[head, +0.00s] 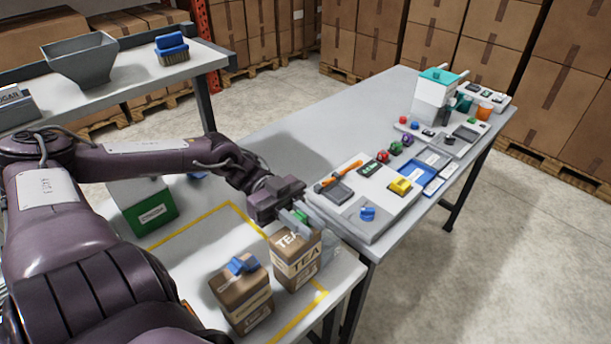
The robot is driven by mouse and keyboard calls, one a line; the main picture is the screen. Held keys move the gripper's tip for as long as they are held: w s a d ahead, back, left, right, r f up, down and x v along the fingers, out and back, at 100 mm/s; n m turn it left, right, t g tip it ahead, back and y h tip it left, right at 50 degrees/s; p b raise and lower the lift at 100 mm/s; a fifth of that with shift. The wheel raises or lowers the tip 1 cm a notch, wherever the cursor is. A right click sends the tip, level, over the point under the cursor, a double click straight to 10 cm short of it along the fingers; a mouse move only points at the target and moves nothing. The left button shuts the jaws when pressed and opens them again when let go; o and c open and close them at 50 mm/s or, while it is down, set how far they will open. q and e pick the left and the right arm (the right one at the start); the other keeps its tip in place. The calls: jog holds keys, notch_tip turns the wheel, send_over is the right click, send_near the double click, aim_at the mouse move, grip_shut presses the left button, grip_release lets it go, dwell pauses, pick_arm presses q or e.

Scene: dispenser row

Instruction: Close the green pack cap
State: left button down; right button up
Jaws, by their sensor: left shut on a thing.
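A brown pack marked TEA (296,262) stands upright at the right end of the near table. A small green cap (301,215) shows at its top, between my fingers. My left gripper (298,219) reaches in from the left over this pack and is shut on the green cap. The fingers hide most of the cap and the pack's top edge, so I cannot tell how the cap sits. A second brown pack (243,300) with a blue cap (242,265) stands to the left and nearer. My right gripper is not in view.
A yellow line (190,227) marks an area on the near table. A green-and-white box (150,208) stands behind my arm. To the right, a long table holds a grey panel (365,222) and several small items. A shelf with a grey hopper (82,60) is at back left.

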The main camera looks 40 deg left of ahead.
pick_arm(q)
jog(key=shift+w, duration=0.1)
jog(key=n+b, duration=0.1)
jog(key=n, duration=0.1)
jog(key=w+n+b, duration=0.1)
jog(key=n, duration=0.2)
jog(key=shift+r+n, duration=0.1)
jog(key=shift+n, duration=0.2)
jog(key=shift+w+n, duration=0.1)
jog(key=shift+n, duration=0.4)
jog(key=c, duration=1.5)
grip_release()
jog(key=shift+o, duration=0.2)
